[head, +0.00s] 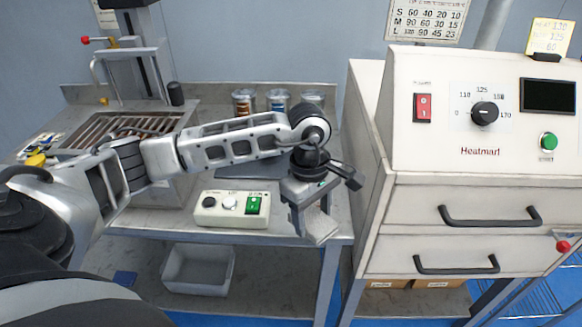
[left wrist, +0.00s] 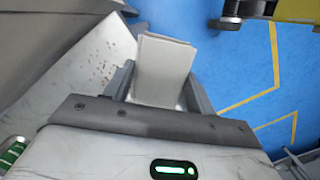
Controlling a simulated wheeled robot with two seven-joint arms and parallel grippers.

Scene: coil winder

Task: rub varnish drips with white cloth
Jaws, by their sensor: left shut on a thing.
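My left gripper (head: 309,212) is shut on the white cloth (head: 320,229), a flat pale folded piece, over the front right corner of the metal bench (head: 285,242). In the left wrist view the cloth (left wrist: 161,70) sticks out from between the two grey fingers. Small reddish-brown varnish drips (left wrist: 100,66) speckle a pale worn surface just left of the cloth in that view. The cloth looks apart from the spots, though the height gap is hard to judge. I cannot make out the drips in the head view. My right gripper is not in view.
A control box (head: 232,208) with a green switch sits left of the gripper. Several jars (head: 278,100) stand at the bench's back. The Heatmart oven cabinet (head: 462,190) with two drawers stands close on the right. A grey bin (head: 198,270) is on the lower shelf.

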